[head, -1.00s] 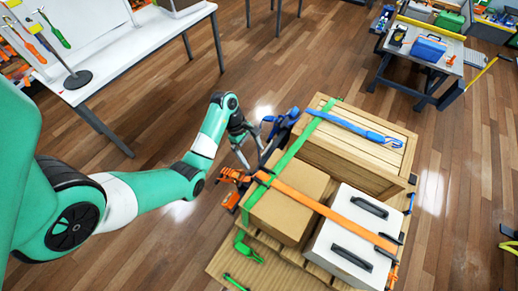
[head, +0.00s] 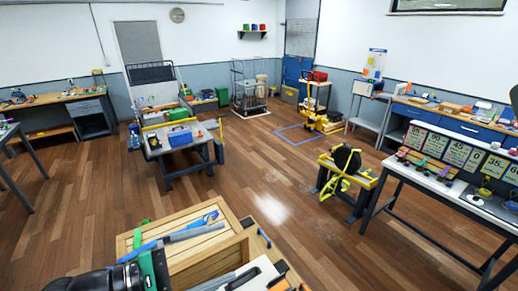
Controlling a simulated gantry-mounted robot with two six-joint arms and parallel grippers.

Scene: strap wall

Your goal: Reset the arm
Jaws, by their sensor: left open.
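My left arm comes in low at the lower left of the head view, close to the camera. Its left gripper (head: 230,249) points right, with two grey fingers spread apart and nothing seen between them. It appears in front of the wooden crate (head: 180,219), which carries a blue strap (head: 206,220) and a green strap (head: 137,239). Part of a white case (head: 264,271) shows at the bottom edge. The cardboard box is out of view or hidden. My right gripper is not in view.
A workbench with a blue toolbox (head: 180,136) stands beyond the crate. A black and yellow strap stand (head: 345,172) is to the right, near a table with weight signs (head: 415,175). A yellow pallet jack (head: 318,118) stands farther back. Much wooden floor (head: 90,215) is clear.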

